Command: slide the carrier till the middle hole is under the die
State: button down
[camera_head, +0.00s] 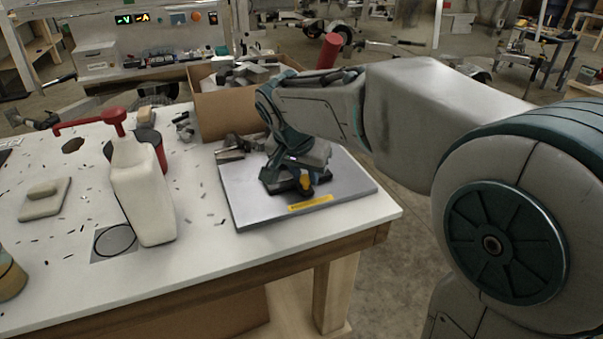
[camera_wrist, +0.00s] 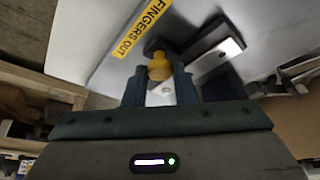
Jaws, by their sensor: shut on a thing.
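A yellow knob (camera_head: 306,183) stands at the front of a dark fixture on a grey base plate (camera_head: 258,207). In the wrist view the yellow knob (camera_wrist: 160,66) sits between the two fingers of my gripper (camera_wrist: 160,75), which is shut on it. A pale metal strip (camera_wrist: 166,88) shows between the fingers, with a small round mark near it. A bright metal bar (camera_wrist: 216,56) and dark block parts lie just beyond the knob. My wrist and gripper cover most of the fixture in the head view. I cannot make out the die or the carrier's middle hole.
A yellow label (camera_head: 311,203) marks the plate's front edge; it reads "FINGERS OUT" in the wrist view. A cardboard box (camera_head: 222,112) of metal parts stands behind. A white bottle with a red pump (camera_head: 142,195) stands left. Small chips litter the white table.

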jog(key=shift+a, duration=0.15)
jog(key=c, duration=1.2)
grip_release()
jog(key=p+v, duration=0.2)
jog(key=v, duration=1.2)
jog(key=shift+s+f, duration=0.1)
